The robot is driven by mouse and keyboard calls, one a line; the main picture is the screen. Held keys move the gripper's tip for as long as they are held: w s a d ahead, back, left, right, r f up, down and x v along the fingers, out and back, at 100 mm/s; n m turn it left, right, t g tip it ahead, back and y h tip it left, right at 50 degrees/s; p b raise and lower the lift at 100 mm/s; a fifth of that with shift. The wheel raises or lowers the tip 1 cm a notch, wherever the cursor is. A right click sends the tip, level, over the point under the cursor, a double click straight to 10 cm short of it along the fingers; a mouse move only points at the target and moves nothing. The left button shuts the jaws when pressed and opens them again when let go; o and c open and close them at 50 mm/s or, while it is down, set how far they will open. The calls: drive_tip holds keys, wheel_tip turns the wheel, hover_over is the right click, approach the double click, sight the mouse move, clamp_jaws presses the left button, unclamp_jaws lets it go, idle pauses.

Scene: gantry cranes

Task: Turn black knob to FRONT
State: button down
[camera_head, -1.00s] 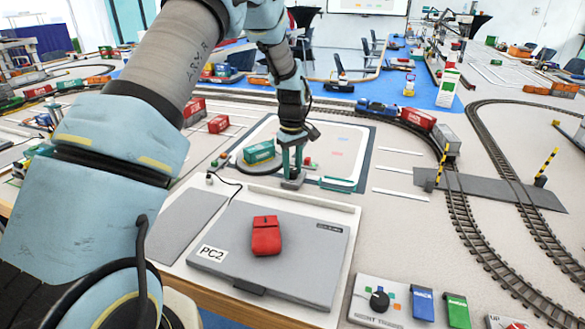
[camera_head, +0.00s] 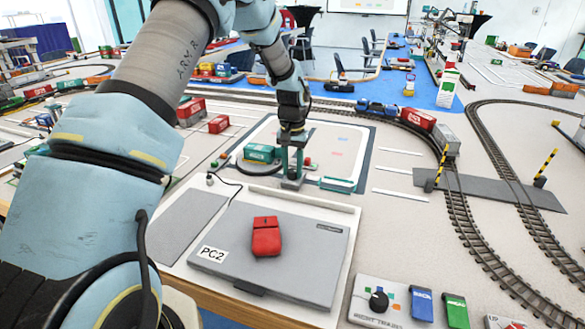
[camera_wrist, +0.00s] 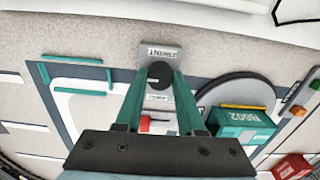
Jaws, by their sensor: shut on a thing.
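In the wrist view, a round black knob (camera_wrist: 159,75) sits on a small light grey box (camera_wrist: 172,51) with printed labels above and below the knob. The upper label appears upside down in this view, and I cannot read either label surely. My gripper (camera_wrist: 160,80) has green fingers, one on each side of the knob, shut on it. In the head view my gripper (camera_head: 292,166) points down at the grey box (camera_head: 292,183) at the near edge of the white mat. The knob is hidden there by the fingers.
A green container (camera_wrist: 240,124) stands close right of the box in the wrist view. Another panel with a black knob (camera_head: 379,301) is at bottom right. Tracks run right.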

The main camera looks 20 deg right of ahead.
sight(292, 171)
drive_tip(key=m, duration=0.4)
drive_tip(key=shift+m, duration=0.3)
drive_tip(key=m+p, duration=0.1)
drive_tip(key=m, duration=0.3)
drive_tip(key=shift+r+m, duration=0.1)
drive_tip(key=shift+m, duration=0.2)
drive_tip(key=m+p, duration=0.1)
drive_tip(key=m, duration=0.3)
drive_tip(key=shift+p, duration=0.3)
drive_tip(key=shift+m+p, duration=0.6)
drive_tip(key=shift+m, duration=1.9)
drive_tip(key=c, duration=0.5)
unclamp_jaws()
wheel_tip(292, 171, up, 11)
drive_tip(key=shift+f+b, duration=0.2)
drive_tip(key=shift+b, duration=0.85)
